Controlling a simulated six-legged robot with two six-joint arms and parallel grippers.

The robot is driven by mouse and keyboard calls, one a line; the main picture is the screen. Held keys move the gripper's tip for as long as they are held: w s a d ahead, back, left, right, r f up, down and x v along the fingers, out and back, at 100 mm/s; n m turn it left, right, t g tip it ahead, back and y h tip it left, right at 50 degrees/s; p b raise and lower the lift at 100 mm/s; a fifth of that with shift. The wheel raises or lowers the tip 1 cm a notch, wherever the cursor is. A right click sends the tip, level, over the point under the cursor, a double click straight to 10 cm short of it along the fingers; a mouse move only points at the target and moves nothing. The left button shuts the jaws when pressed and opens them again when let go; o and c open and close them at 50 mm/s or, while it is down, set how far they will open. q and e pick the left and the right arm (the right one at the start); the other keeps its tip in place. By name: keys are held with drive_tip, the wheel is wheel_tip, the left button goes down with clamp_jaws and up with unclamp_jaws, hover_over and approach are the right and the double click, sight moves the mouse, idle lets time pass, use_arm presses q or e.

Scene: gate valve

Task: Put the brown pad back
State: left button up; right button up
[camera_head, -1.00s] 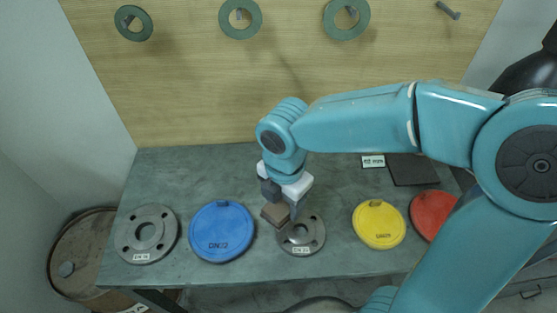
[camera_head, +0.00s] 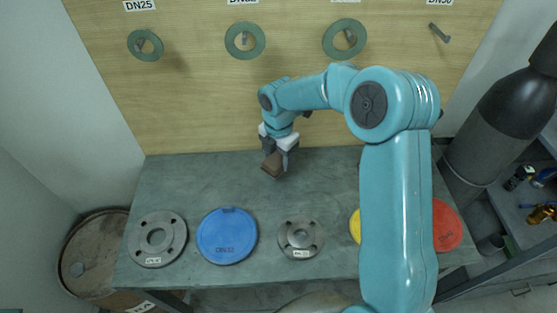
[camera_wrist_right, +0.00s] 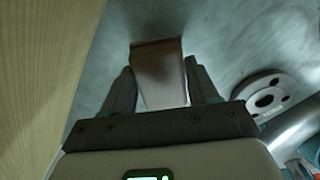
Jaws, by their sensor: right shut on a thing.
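The brown pad (camera_head: 272,163) is a small block held in my right gripper (camera_head: 281,158), above the back middle of the grey-green bench. In the right wrist view the pad (camera_wrist_right: 158,72) sits between the two fingers of the right gripper (camera_wrist_right: 162,88), which are shut on it. A dim shadow shows beyond it on the bench. In the head view the back right of the bench is hidden behind my right arm. My left gripper is not in view.
On the bench (camera_head: 200,180) stand a large flange (camera_head: 174,249), a blue cover (camera_head: 228,237), a smaller flange (camera_head: 316,232), a mostly hidden yellow cover (camera_head: 354,227) and a red cover (camera_head: 445,225). Green gaskets (camera_head: 245,24) hang on the wooden back wall. The bench's back middle is clear.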

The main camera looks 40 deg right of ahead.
sight(279, 163)
wheel_tip(279, 163, down, 3)
drive_tip(key=shift+w+r+p, duration=0.1)
drive_tip(key=shift+p, duration=0.3)
drive_tip(key=shift+w+d+f, duration=0.15)
drive_tip(key=shift+f, duration=0.1)
drive_tip(key=shift+f, duration=0.25)
drive_tip(key=o, duration=1)
drive_tip(key=shift+r, duration=0.15)
